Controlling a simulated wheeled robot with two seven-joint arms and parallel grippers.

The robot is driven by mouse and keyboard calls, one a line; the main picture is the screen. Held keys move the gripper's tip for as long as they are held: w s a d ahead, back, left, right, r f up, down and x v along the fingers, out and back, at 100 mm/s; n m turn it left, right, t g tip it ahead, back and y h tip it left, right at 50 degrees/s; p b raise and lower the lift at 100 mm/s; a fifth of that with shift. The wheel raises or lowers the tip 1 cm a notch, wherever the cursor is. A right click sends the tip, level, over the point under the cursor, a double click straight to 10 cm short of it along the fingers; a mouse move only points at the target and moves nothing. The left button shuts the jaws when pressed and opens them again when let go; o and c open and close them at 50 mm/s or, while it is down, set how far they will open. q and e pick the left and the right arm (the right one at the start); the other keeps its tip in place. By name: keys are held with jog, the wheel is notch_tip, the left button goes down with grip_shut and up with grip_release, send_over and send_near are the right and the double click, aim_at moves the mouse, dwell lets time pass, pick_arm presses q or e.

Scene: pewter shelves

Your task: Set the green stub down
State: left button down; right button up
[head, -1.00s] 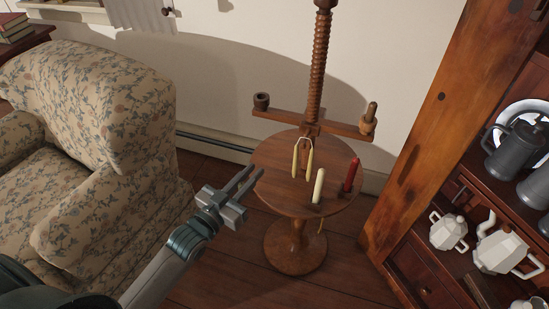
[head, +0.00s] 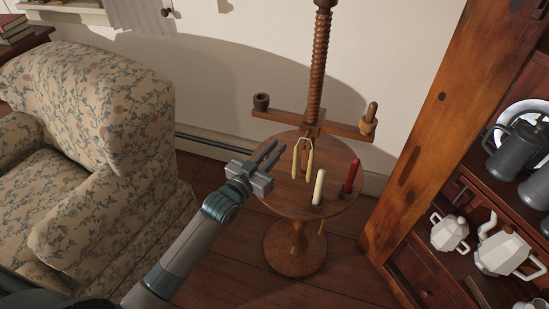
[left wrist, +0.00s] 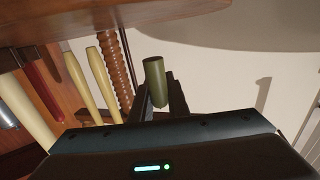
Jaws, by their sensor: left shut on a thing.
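The green stub (left wrist: 155,82) is a short, dark green cylinder, seen in the left wrist view between the fingers of my left gripper (left wrist: 160,98). In the head view the left gripper (head: 275,152) is over the left part of the round wooden table (head: 284,202), and I cannot make out the stub there. The gripper is shut on the stub. I cannot tell its exact height above the tabletop. My right gripper is not in view.
On the table are a cream candle (head: 319,187), a red candle (head: 351,176) and a pair of yellowish candles (head: 309,164) joined by a wick. A wooden screw post (head: 320,70) with a crossarm (head: 340,128) rises behind. A floral armchair (head: 95,110) stands left, pewter shelves (head: 440,250) right.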

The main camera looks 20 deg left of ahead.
pick_arm(q)
jog(key=shift+f+b, duration=0.4)
jog(key=shift+f, duration=1.35)
jog(key=shift+f, duration=0.15)
jog(key=c, duration=1.7)
grip_release()
jog(key=shift+s, duration=0.15)
jog(key=p+v, duration=0.1)
jog(key=v, duration=1)
jog(key=shift+s+a, duration=0.2)
jog(key=shift+s, duration=0.15)
